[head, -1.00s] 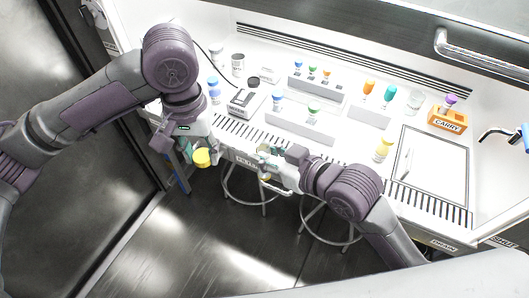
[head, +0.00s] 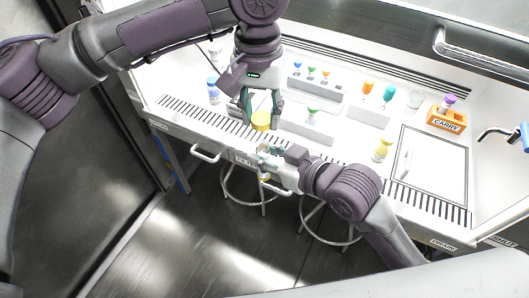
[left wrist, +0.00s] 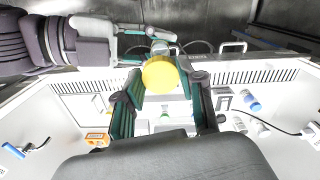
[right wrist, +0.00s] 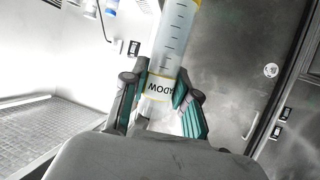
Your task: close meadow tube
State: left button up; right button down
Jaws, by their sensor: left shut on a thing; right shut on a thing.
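My left gripper (head: 262,112) is shut on a yellow cap (head: 261,121), which also shows large in the left wrist view (left wrist: 160,73). My right gripper (head: 270,155) is shut on the meadow tube, a clear graduated tube with a yellow-edged label reading "ADOW" in the right wrist view (right wrist: 172,40). The tube is held in front of the bench edge. In the head view the cap is just above the right gripper. The tube's mouth is not clearly visible, and I cannot tell whether cap and tube touch.
Stools (head: 250,190) stand below the bench. My left arm covers the bench's back left.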

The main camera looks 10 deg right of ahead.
aim_at(262, 145)
pick_arm(q)
jog(key=shift+f, duration=2)
jog(key=shift+s, duration=0.15)
jog(key=shift+f, duration=0.85)
jog(key=shift+f, duration=0.55)
